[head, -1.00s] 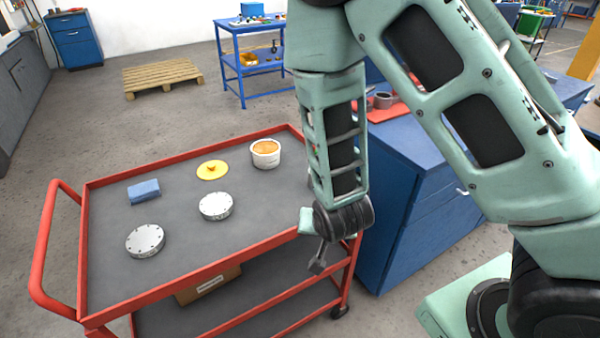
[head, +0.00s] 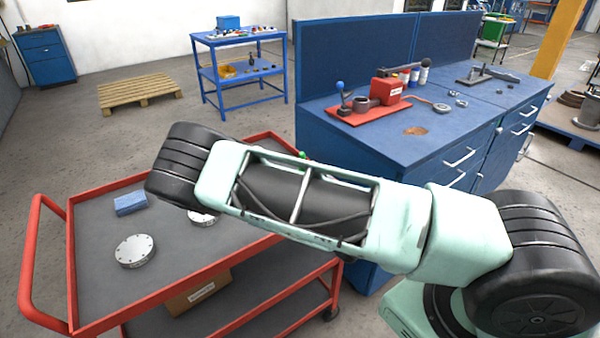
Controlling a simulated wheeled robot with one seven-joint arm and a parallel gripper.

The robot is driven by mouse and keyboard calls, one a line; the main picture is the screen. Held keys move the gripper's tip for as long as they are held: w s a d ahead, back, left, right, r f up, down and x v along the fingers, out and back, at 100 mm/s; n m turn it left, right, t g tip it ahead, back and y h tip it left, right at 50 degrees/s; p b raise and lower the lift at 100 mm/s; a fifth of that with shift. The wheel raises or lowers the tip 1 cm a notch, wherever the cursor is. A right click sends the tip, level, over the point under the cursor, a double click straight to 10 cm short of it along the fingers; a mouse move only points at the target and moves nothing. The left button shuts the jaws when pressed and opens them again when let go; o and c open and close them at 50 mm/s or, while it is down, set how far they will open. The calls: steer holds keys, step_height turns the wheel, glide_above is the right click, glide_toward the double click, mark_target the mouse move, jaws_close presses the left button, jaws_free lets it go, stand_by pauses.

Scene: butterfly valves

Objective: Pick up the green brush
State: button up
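I cannot make out a green brush for certain in the head view. A small green and red bit (head: 303,155) shows just above my arm, by the cart's far right corner, and is too small to identify. My arm stretches across the picture over the red cart (head: 190,273) and hides much of its top. My gripper is not in view; the arm's black joint at the left end hides whatever is behind it.
On the cart lie a blue sponge-like block (head: 130,203), a round metal flange (head: 134,251) and a partly hidden second flange (head: 203,218). A blue workbench (head: 390,150) with a red-based tool (head: 368,112) stands to the right. A pallet (head: 140,91) lies behind.

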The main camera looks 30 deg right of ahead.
steer(key=p, duration=0.2)
glide_toward(302, 153)
steer(key=w, duration=0.4)
steer(key=shift+d+p+x, duration=0.2)
steer(key=shift+p+x, duration=0.15)
steer(key=shift+x, duration=0.7)
steer(key=shift+d+p+x, duration=0.2)
steer(key=shift+p+x, duration=0.2)
steer(key=shift+x, duration=0.65)
steer(key=shift+d+p+x, duration=0.2)
steer(key=shift+p+x, duration=0.15)
steer(key=shift+x, duration=0.7)
steer(key=shift+s, duration=0.15)
jaws_close()
